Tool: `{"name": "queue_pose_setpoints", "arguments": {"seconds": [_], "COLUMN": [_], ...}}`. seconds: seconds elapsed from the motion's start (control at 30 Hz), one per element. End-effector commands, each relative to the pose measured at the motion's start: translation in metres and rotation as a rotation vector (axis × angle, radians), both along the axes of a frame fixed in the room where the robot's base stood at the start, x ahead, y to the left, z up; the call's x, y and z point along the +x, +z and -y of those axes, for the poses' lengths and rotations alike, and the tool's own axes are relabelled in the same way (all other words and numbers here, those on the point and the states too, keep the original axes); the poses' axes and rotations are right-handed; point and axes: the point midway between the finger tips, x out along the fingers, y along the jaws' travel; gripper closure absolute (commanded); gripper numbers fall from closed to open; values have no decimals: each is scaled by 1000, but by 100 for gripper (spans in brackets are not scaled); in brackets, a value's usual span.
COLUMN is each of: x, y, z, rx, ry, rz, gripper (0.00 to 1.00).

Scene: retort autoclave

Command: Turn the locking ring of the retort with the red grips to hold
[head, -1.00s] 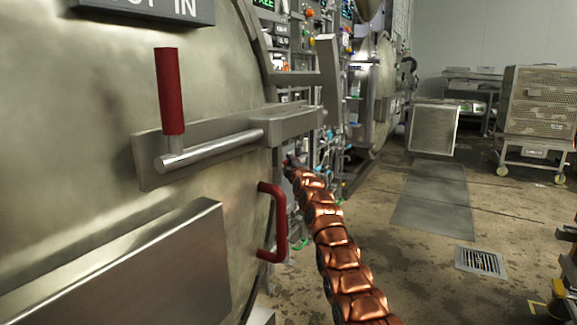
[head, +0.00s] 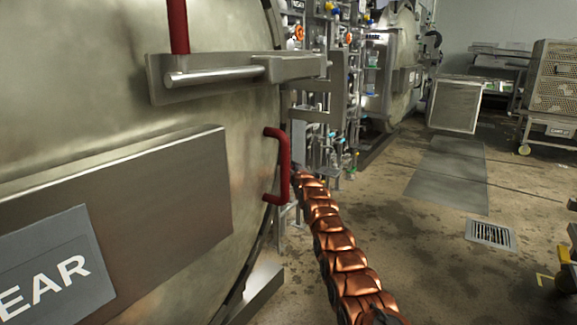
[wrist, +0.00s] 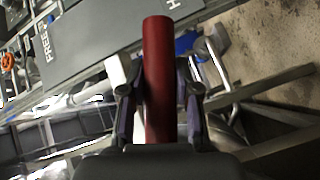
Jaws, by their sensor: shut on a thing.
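In the wrist view my gripper (wrist: 158,90) is shut on a red cylindrical grip (wrist: 158,42), with one finger on each side and the grip's end standing out beyond the fingertips. A dark plate (wrist: 90,35) lettered FREE, with part of an H, lies behind it. In the head view the big round retort door (head: 150,110) fills the left. A red C-shaped handle (head: 284,165) sits at its right edge. Another red upright grip (head: 178,25) stands on a metal latch arm. My gripper is hidden behind the door edge there, so the ring is not clearly seen.
Pipes and valves (head: 325,100) crowd close behind the door edge. A second retort (head: 395,60) stands farther back. A mesh trolley (head: 553,80) is at the right. The floor with a drain grate (head: 490,234) is mostly clear.

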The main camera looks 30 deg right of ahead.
Motion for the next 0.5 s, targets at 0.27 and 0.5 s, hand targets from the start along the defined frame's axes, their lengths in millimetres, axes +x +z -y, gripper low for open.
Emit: {"name": "queue_pose_setpoints", "arguments": {"seconds": [0.27,0.5], "x": [3,3], "y": [-33,-29], "z": [-7,-6], "rx": [28,25], "ry": [9,7], "rz": [-50,-45], "gripper": [64,43]}}
